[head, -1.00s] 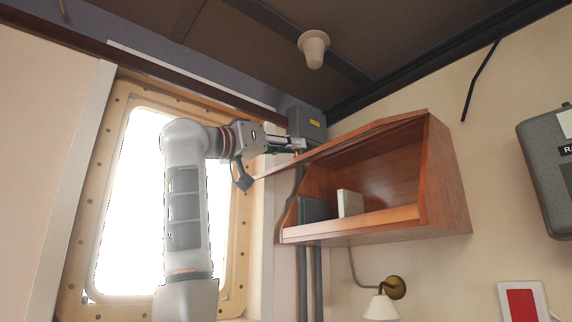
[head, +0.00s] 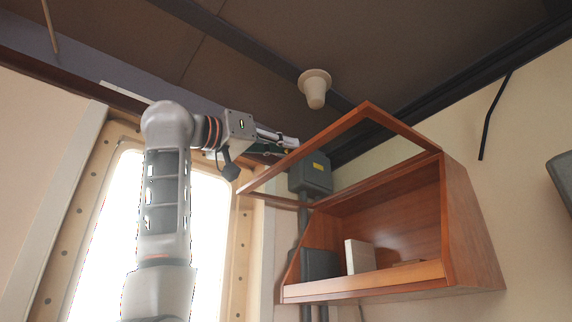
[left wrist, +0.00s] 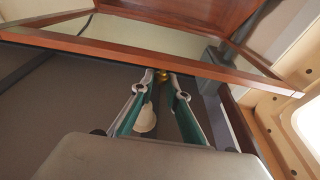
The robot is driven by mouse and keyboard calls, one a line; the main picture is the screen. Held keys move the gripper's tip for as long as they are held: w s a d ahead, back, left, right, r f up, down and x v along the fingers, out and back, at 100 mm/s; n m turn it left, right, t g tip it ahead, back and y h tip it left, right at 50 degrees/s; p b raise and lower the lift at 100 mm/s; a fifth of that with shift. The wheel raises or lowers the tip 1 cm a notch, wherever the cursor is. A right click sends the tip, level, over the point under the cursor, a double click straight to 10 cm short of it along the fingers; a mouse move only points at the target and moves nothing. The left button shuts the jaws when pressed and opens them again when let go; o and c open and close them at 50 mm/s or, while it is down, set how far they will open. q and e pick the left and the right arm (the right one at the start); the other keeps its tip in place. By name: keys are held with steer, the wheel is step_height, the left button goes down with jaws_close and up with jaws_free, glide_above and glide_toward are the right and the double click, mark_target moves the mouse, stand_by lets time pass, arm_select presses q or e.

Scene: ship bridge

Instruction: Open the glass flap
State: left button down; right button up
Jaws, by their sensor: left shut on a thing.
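The glass flap (head: 335,127) is a wooden frame with a clear pane, on the front of a wooden wall cabinet (head: 472,225). It stands raised and tilted upward, well clear of the shelf opening. My left gripper (head: 296,143) is at the flap's outer rail, reaching in from the left. In the left wrist view its two fingers (left wrist: 160,78) close around a small brass knob (left wrist: 162,74) at the wooden rail (left wrist: 225,72). The knob is mostly hidden by the fingers. My right gripper is out of view.
Dark books (head: 320,264) and a white book (head: 359,256) stand inside the cabinet. A grey box (head: 311,174) with pipes is on the wall behind the flap. A cone-shaped ceiling fixture (head: 315,90) hangs above the flap. A bright window (head: 213,225) lies behind my arm.

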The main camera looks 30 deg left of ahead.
arm_select(q)
steer(key=shift+s+a+r, duration=0.1)
steer(key=shift+s+r, duration=0.1)
steer(key=shift+r, duration=0.15)
steer(key=c, duration=2.2)
jaws_free()
steer(key=shift+c, duration=0.2)
steer(key=shift+o, duration=1.1)
steer(key=shift+w+f, duration=0.1)
steer(key=shift+w, duration=0.1)
steer(key=shift+s, duration=0.1)
steer(key=v, duration=1.1)
steer(key=shift+s+f, duration=0.25)
steer(key=shift+s, duration=0.1)
steer(key=shift+a, duration=0.2)
